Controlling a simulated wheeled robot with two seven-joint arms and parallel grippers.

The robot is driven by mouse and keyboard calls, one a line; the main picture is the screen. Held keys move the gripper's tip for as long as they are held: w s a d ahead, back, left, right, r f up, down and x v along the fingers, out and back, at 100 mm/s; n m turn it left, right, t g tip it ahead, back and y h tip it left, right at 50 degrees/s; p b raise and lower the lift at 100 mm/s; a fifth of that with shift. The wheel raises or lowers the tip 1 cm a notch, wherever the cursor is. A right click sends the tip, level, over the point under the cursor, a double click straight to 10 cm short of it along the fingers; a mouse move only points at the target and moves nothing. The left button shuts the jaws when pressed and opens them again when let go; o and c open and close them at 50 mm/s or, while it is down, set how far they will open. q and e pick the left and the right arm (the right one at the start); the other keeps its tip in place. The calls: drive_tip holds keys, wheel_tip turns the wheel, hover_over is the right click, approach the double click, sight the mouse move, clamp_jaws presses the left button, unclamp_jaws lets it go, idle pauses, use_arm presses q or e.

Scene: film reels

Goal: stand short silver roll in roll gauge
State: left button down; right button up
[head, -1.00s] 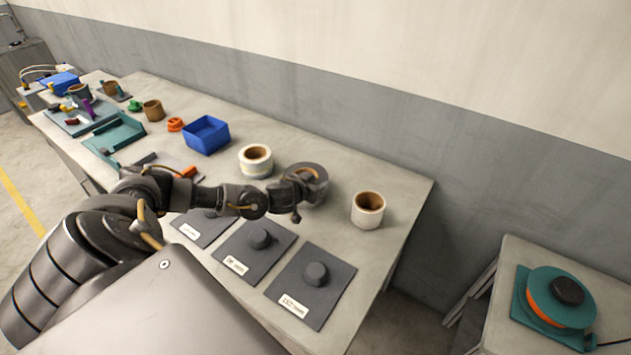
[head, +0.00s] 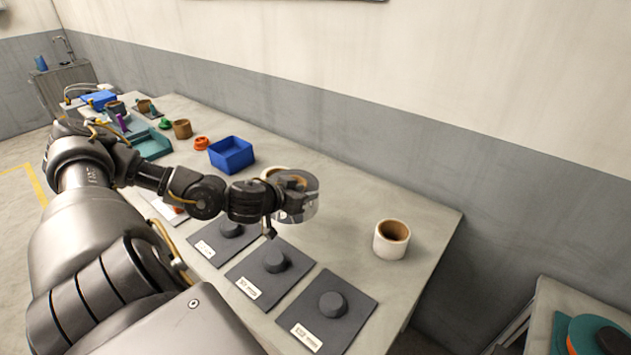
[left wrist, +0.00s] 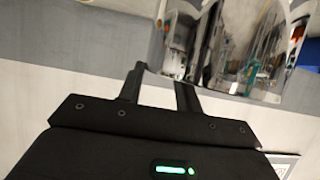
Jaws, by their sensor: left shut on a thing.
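The short silver roll (head: 309,207) is a shiny, mirror-like ring, held by my left gripper (head: 292,186) over the table. The gripper is shut on its wall and hides part of it. In the left wrist view the silver roll (left wrist: 240,45) fills the top right beyond the fingers (left wrist: 160,88). The roll gauge appears as three dark plates with round pegs and white labels: a left plate (head: 207,238), a middle plate (head: 262,285) and a right plate (head: 350,318). All three pegs are bare. My right gripper is not in view.
A white roll with a brown core (head: 391,240) stands to the right. Another pale roll (head: 271,172) is partly hidden behind the silver roll. A blue bin (head: 231,155), an orange ring (head: 201,143) and a brown roll (head: 182,129) stand farther left. The table's right edge is clear.

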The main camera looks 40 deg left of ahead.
use_arm(q)
drive_tip(key=shift+s+a+r, duration=0.2)
drive_tip(key=shift+s+r, duration=0.3)
drive_tip(key=shift+s, duration=0.2)
drive_tip(key=shift+s+a+f, duration=0.1)
drive_tip(key=shift+a+f, duration=0.1)
drive_tip(key=shift+a, duration=0.25)
drive_tip(key=shift+f, duration=0.35)
drive_tip(key=w+d+f, duration=0.1)
drive_tip(key=w+d, duration=0.1)
drive_tip(key=d, duration=0.4)
drive_tip(key=w+d+f, duration=0.1)
drive_tip(key=w+d, duration=0.2)
drive_tip(key=d, duration=0.4)
drive_tip(key=w+d+r, duration=0.1)
drive_tip(key=d+r, duration=0.2)
drive_tip(key=d, duration=0.4)
drive_tip(key=w+d+r+m+h, duration=0.1)
drive_tip(key=w+d+r, duration=0.1)
drive_tip(key=d+r, duration=0.2)
drive_tip(key=d, duration=0.3)
